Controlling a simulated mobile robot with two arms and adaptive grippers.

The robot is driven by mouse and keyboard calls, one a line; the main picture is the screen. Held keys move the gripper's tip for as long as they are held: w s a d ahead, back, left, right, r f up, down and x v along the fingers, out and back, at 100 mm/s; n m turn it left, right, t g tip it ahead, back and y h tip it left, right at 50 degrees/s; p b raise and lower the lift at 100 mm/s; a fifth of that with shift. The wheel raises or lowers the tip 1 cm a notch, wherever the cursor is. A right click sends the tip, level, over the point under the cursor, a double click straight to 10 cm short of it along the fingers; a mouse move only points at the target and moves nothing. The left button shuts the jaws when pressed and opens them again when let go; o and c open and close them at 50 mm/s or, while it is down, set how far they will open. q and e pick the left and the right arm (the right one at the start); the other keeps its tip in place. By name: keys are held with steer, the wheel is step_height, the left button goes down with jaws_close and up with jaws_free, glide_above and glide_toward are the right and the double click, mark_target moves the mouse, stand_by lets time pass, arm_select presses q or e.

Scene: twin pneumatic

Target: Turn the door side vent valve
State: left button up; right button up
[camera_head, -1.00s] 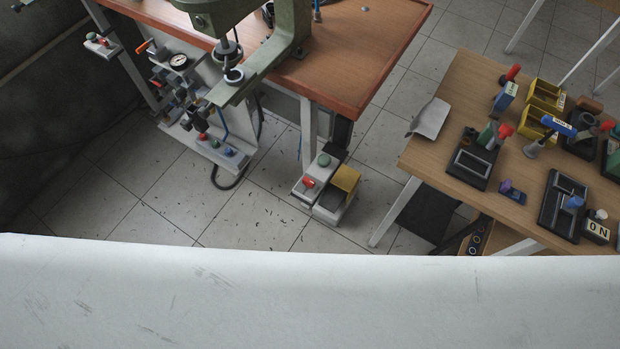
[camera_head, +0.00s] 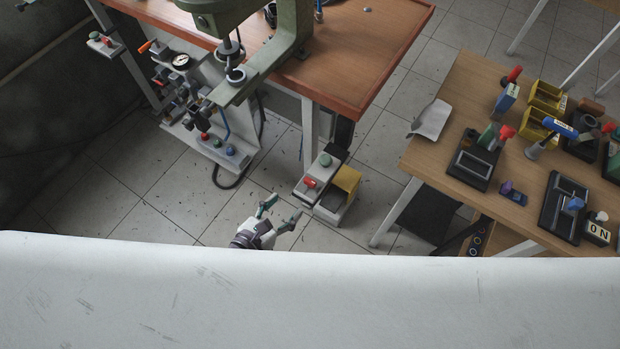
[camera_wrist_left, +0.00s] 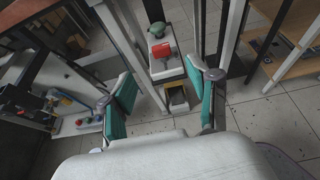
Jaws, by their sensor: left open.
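My left gripper (camera_head: 284,210) is open and empty, low over the tiled floor. It is left of a floor unit (camera_head: 322,193) with a red handle (camera_head: 309,183), a green knob (camera_head: 325,160) and a yellow cover. In the left wrist view the red handle (camera_wrist_left: 160,50) shows beyond and between the open fingers, apart from them. A pneumatic panel (camera_head: 207,101) with a gauge (camera_head: 180,61), an orange lever (camera_head: 146,46) and several knobs stands further left. I cannot tell which of these is the door side vent valve. My right gripper is not in view.
A brown-topped workbench (camera_head: 370,55) with a green press (camera_head: 290,35) stands at the back, its legs beside the floor unit. A wooden table (camera_head: 440,150) with boxes and tools is at right. A dark hose (camera_head: 228,184) loops near the floor.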

mark_target(309, 181)
arm_select(q)
steer(key=x, duration=1.2)
steer(key=shift+w+d+f, duration=0.15)
steer(key=shift+w+f, duration=0.05)
steer(key=shift+w, duration=0.1)
jaws_close()
